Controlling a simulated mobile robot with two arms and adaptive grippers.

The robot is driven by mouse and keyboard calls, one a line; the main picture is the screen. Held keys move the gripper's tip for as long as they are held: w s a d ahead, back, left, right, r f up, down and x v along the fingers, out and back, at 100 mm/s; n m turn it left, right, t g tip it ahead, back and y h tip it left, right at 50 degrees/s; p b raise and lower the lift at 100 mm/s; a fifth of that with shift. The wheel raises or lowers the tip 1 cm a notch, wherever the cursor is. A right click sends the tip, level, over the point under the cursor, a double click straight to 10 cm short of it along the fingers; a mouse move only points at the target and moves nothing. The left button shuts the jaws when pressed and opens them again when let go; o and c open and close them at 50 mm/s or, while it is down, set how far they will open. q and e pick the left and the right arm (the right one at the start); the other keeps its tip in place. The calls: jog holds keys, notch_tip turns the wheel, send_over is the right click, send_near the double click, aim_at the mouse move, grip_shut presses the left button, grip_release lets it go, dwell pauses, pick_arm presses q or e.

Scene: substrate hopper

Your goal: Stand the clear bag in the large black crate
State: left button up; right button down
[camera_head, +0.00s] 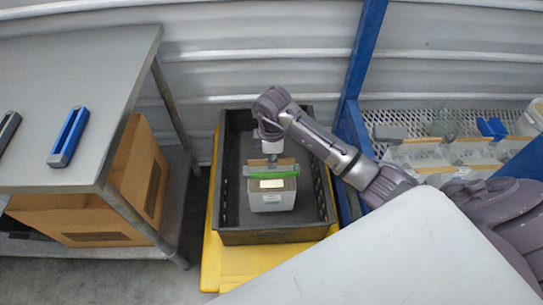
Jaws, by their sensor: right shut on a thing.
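The large black crate (279,237) stands in the middle of the camera_head view, open at the top. A pale, boxy bag (271,201) with brown contents and a light label is inside the crate's outline, upright. A green clip bar (272,171) runs across its upper part. My right gripper (272,158) reaches in from the right, points down and is shut at the top of the bag. Whether the bag's base touches the crate floor I cannot tell. My left gripper is out of view.
The crate is on a yellow platform (225,263). At left is a grey table (75,85) with a blue clip (68,137) and a dark clip (8,128); a cardboard box (90,215) is below. At right, a blue post (362,50) and wire mesh basket (395,132) hold items.

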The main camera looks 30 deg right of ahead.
jog(key=shift+w+f, duration=0.1)
jog(key=shift+f, duration=2.4)
jog(key=c, duration=1.3)
grip_release()
jog(key=shift+f, duration=0.1)
jog(key=shift+o, duration=0.3)
notch_tip(320, 180, up, 12)
jog(key=shift+r, duration=0.1)
